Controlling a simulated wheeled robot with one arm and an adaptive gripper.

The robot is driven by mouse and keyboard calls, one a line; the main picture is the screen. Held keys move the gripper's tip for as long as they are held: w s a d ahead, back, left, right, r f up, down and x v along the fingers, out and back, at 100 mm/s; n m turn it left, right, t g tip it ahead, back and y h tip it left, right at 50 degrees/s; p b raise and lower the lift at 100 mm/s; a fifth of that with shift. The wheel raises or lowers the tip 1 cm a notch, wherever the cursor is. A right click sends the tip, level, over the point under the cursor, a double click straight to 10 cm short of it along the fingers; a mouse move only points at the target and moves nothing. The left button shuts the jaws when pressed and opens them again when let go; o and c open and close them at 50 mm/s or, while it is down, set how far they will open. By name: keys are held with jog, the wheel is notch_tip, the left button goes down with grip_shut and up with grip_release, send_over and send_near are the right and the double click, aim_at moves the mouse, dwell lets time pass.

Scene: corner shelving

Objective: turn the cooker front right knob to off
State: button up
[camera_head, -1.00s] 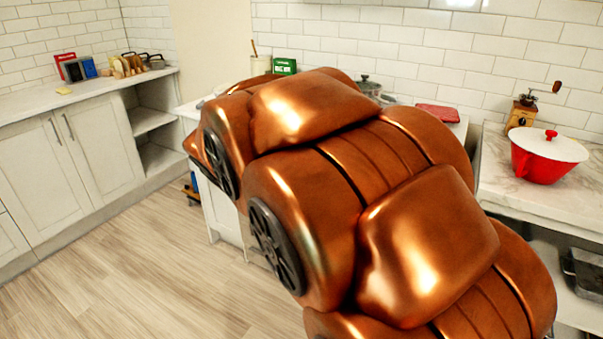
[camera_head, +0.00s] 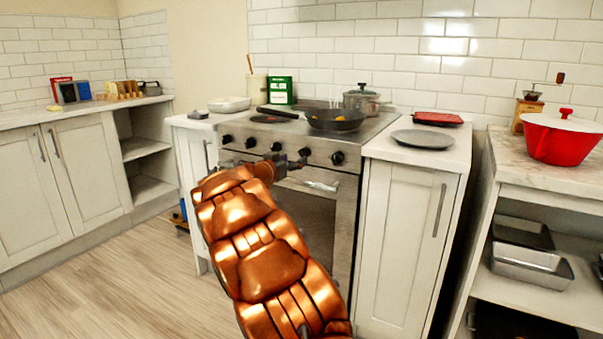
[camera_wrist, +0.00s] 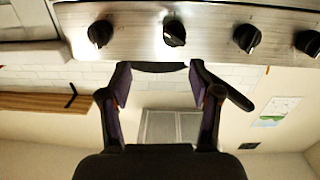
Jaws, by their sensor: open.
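The cooker (camera_head: 325,215) has a steel front panel with a row of black knobs. In the head view its rightmost knob (camera_head: 337,158) stands just right of my gripper (camera_head: 290,164). The wrist view appears upside down, with the panel across the top. There my gripper (camera_wrist: 158,68) is open and empty, its fingers just short of the panel. One knob (camera_wrist: 174,32) is roughly in line with the gap between them, apart from both. The panel's end knob (camera_wrist: 100,33) is to its left. No labels are readable, so I cannot tell which knob is front right.
A frying pan (camera_head: 336,119) and a lidded pot (camera_head: 362,98) stand on the hob. The oven handle (camera_head: 315,185) is just below my gripper. A grey plate (camera_head: 423,139) lies on the right counter, and a red pot (camera_head: 563,140) is farther right. The floor at left is clear.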

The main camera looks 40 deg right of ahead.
aim_at(302, 156)
jog(key=shift+t, duration=0.3)
jog(key=shift+w+a+f+x, duration=0.15)
jog(key=shift+w+x, duration=0.15)
jog(key=shift+x, duration=1.2)
jog(key=shift+w+a+f+x, duration=0.1)
jog(key=shift+w+x, duration=0.15)
jog(key=shift+x, duration=1.25)
jog(key=shift+w+f+x, duration=0.15)
jog(key=shift+w+x, duration=0.15)
jog(key=shift+x, duration=1.2)
jog(key=c, duration=1.1)
jog(key=shift+f, duration=0.1)
jog(key=shift+c, duration=0.2)
jog(key=shift+b, duration=0.3)
